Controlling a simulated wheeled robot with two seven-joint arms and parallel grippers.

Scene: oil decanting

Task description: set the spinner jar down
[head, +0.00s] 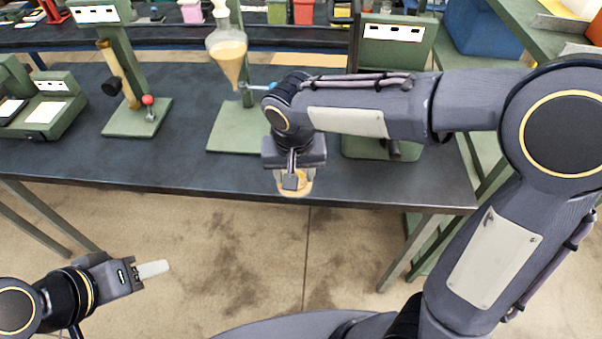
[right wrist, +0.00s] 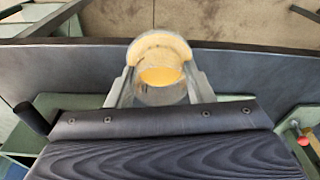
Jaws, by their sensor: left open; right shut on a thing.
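My right gripper (head: 292,178) points down near the front edge of the dark table (head: 140,165). It is shut on the spinner jar (head: 303,186), a small clear vessel with amber contents, mostly hidden behind the gripper in the head view. In the right wrist view the jar (right wrist: 160,72) sits between the two fingers, with a pale yellow rim and yellow-orange inside. I cannot tell whether its base touches the table. My left gripper (head: 152,269) is open and empty, low at the left, over the floor and away from the table.
A glass funnel (head: 228,58) with cloudy tan liquid hangs on a stand with a green base (head: 225,135), left of my right gripper. A green device (head: 395,55) stands behind my right arm. A green stand with a red knob (head: 148,100) is further left. The front-left tabletop is clear.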

